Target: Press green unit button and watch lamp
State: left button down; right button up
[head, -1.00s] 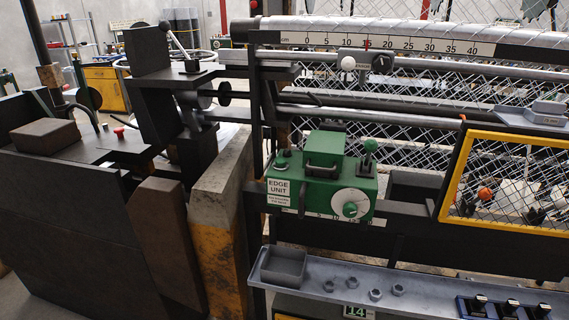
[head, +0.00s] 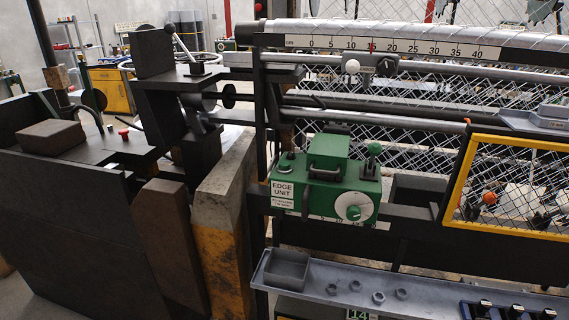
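The green edge unit (head: 335,180) is mounted on the dark rail in the middle of the head view. It carries a white "EDGE UNIT" label (head: 283,192), a white dial with a green knob (head: 353,207), a green-topped lever or knob (head: 375,150) and a black handle (head: 325,172). A small dark knob or button (head: 287,163) sits on its top left; I cannot tell its exact kind. No lamp can be made out clearly as lit. Neither gripper is in view.
A yellow-framed mesh guard (head: 515,185) stands to the right. Below the unit runs a grey tray (head: 420,297) with several nuts. A ruler scale (head: 400,47) and chainlink mesh lie behind. A concrete and yellow post (head: 222,225) stands to the left.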

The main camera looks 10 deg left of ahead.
aim_at(283, 165)
jog(key=i+l+u, duration=0.15)
jog(key=l, duration=0.3)
jog(key=i+l+u, duration=0.1)
jog(key=l, duration=0.4)
jog(key=i+l+u, duration=0.15)
jog(key=l, duration=0.3)
jog(key=l+u, duration=0.15)
jog(key=l, duration=0.35)
jog(key=i, duration=0.05)
